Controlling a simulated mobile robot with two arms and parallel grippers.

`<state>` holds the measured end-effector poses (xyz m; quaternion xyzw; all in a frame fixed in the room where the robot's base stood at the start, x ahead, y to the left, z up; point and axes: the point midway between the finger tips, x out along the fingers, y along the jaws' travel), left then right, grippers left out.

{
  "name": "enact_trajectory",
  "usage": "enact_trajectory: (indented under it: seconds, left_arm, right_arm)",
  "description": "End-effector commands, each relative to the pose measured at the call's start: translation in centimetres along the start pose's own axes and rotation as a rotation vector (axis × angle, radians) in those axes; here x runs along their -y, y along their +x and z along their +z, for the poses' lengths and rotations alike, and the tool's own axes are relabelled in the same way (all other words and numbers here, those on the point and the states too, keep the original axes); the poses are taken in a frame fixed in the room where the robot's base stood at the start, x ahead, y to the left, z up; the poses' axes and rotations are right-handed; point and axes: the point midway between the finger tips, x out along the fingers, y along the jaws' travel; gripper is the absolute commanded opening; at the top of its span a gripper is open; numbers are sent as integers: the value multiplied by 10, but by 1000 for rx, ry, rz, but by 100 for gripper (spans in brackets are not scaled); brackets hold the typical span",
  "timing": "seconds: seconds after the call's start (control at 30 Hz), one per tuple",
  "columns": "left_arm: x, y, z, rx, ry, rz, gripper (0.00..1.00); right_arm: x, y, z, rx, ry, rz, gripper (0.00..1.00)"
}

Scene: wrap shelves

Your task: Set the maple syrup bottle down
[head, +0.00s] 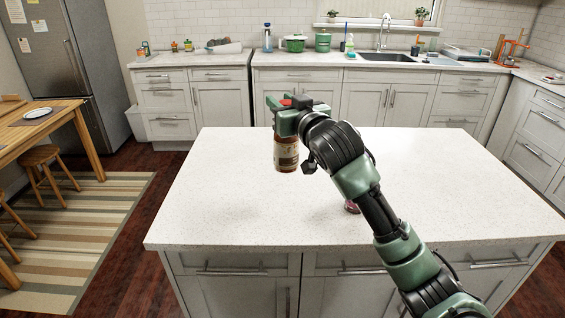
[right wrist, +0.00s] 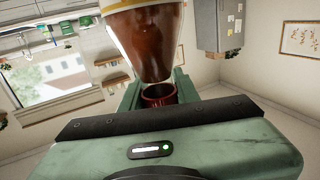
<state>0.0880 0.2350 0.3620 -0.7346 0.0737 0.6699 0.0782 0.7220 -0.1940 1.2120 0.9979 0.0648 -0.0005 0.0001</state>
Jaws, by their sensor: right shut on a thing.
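The maple syrup bottle (head: 286,155) is dark amber with a pale label and hangs upright below my right gripper (head: 291,103) in the head view. The gripper is shut on the bottle's top, where a bit of red cap shows. In the right wrist view the bottle's brown body (right wrist: 150,45) and red cap (right wrist: 158,95) sit between the fingers. The bottle is over the far left part of the white island top (head: 225,190). I cannot tell whether its base touches the surface. My left gripper is not in view.
A small reddish-pink thing (head: 351,207) stands on the island, mostly hidden behind my right arm. The rest of the visible island top is clear. Behind it, a back counter (head: 345,62) holds a green pot (head: 294,43), bottles and a sink (head: 386,57).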

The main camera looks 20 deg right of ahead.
Motion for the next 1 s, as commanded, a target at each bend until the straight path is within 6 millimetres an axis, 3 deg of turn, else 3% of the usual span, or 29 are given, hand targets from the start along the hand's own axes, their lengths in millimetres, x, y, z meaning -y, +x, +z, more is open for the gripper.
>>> enact_trajectory:
  seconds: [0.1, 0.3, 0.57, 0.8, 1.0]
  left_arm:
    - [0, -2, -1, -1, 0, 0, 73]
    - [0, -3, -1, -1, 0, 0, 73]
    - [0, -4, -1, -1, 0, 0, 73]
    - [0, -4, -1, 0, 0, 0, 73]
    - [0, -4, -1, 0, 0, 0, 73]
  right_arm:
    - [0, 0, 32, 1, 1, -1, 0]
    - [0, 0, 74, -2, 0, 0, 0]
    - [0, 0, 96, -5, 0, 0, 0]
    - [0, 0, 129, -5, 1, -1, 0]
    - [1, 0, 132, -8, 0, -1, 0]
